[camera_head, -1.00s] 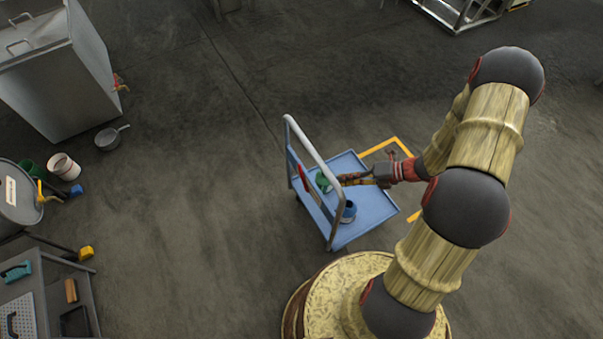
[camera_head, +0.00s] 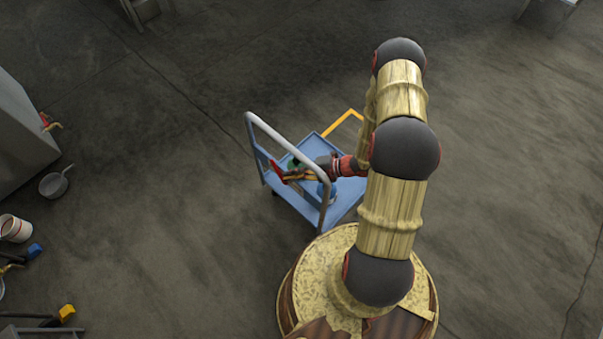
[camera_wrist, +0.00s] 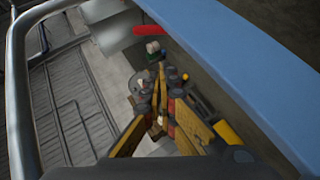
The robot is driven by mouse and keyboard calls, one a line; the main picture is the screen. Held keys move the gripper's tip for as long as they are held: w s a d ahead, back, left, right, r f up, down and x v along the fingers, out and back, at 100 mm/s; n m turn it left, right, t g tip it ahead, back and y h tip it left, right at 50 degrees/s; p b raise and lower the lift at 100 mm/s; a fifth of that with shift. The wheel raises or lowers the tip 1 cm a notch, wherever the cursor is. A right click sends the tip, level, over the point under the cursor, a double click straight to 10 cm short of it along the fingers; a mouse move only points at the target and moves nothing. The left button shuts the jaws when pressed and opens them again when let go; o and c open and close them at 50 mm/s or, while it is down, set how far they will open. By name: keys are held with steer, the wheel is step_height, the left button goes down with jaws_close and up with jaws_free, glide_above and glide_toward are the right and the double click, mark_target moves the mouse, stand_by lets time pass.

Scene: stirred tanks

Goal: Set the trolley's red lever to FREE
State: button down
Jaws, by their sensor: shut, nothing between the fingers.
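The blue trolley (camera_head: 345,205) stands in front of my base, with its grey push handle (camera_head: 285,133) on the left. A red part, apparently the lever (camera_head: 275,169), shows at the handle-end panel. Contact cannot be told. The fingers (camera_wrist: 162,88) also show in the wrist view. The FREE marking cannot be read, and the lever's setting is unclear.
A grey pan (camera_head: 55,183) and a white bucket (camera_head: 14,228) stand on the floor at left. The floor between them and the trolley is clear.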

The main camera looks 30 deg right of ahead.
mark_target(282, 171)
steer(key=shift+w+a+f+b, duration=0.3)
steer(key=shift+w+f, duration=0.15)
steer(key=shift+w, duration=0.3)
steer(key=shift+w+a+f+b, duration=0.25)
steer(key=shift+w+f, duration=0.25)
steer(key=shift+w, duration=0.2)
steer(key=shift+w+a+f+b, duration=0.25)
steer(key=shift+w+f, duration=0.2)
steer(key=shift+w, duration=0.3)
